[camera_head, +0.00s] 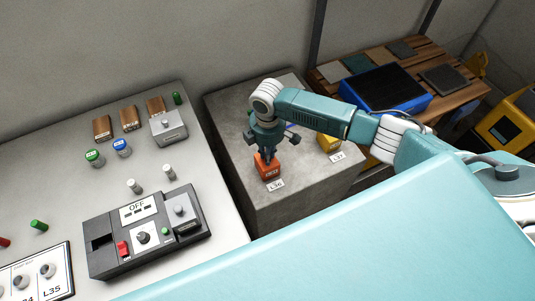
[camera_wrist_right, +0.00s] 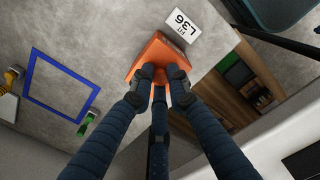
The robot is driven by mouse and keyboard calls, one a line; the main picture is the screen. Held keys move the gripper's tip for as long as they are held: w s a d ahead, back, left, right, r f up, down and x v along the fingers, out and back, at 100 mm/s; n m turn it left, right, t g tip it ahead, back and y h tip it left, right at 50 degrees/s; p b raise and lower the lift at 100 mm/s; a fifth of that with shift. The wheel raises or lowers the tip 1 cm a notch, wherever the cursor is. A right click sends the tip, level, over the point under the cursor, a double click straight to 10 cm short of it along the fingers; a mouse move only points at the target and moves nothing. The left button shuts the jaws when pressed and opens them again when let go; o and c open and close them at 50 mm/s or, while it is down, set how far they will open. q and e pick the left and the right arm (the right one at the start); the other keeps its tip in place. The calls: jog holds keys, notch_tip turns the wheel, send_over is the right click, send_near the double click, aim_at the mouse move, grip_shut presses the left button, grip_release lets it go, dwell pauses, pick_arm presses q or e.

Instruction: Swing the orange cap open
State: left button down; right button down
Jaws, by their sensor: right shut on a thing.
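The orange cap (camera_head: 267,172) is at the front of the grey concrete block (camera_head: 228,125), just behind the label L36 (camera_head: 276,186). My right gripper (camera_head: 267,153) reaches down onto it from above. In the right wrist view my right gripper (camera_wrist_right: 163,78) has its dark fingers closed on the near edge of the orange cap (camera_wrist_right: 158,52). The cap looks tilted in that view. The fingers hide part of it, and its hinge cannot be made out. My left gripper is not in view.
A yellow part (camera_head: 328,143) stands by the label L37 (camera_head: 337,157). A blue square frame (camera_wrist_right: 63,85) lies on the concrete. A wooden table (camera_head: 456,91) is behind at the right.

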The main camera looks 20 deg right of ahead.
jog(key=shift+w+r, duration=0.25)
jog(key=shift+w, duration=0.1)
